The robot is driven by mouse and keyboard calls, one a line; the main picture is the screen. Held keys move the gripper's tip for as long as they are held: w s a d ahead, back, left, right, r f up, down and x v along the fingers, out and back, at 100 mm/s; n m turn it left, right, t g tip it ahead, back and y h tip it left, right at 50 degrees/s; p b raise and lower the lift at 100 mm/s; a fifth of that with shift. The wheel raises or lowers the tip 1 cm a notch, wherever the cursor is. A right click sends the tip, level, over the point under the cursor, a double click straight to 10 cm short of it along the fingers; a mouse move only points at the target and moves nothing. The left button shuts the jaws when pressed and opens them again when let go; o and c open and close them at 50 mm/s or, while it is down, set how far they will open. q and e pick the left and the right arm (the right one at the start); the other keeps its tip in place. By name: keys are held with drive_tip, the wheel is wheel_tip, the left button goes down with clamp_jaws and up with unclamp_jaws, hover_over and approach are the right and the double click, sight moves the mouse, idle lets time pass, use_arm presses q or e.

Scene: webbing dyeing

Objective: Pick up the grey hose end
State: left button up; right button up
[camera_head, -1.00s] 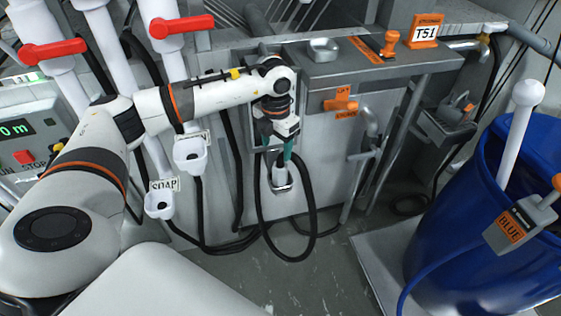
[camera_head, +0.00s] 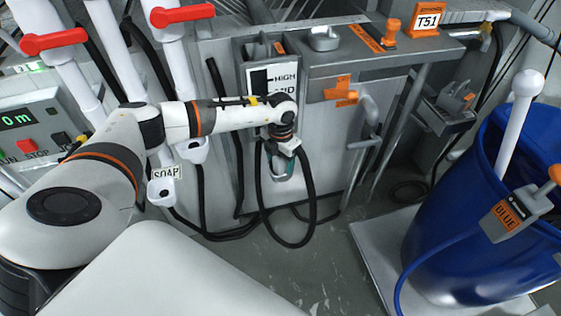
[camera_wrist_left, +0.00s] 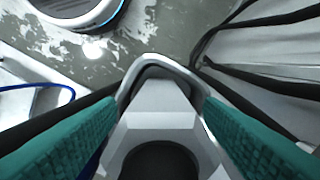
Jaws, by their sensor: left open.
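The grey hose end (camera_wrist_left: 160,118) shows in the left wrist view as a light grey, tapering body with a dark round part near the bottom edge. A grey loop-shaped holder (camera_wrist_left: 158,68) curves around its far end. My left gripper (camera_head: 282,170) points down at the holder on the machine's front. Its two green fingers are open, one on each side of the hose end, with no clear grip on it. In the head view the wrist and fingers hide most of the hose end. My right gripper is not in view.
A black hose (camera_head: 259,210) hangs in a loop below the holder. An orange-marked valve (camera_head: 346,98) and a grey pipe (camera_head: 368,125) are close on the right. A blue barrel (camera_head: 455,235) stands further right.

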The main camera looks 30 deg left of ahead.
use_arm(q)
drive_tip(key=c, duration=1.2)
drive_tip(key=shift+r, duration=0.1)
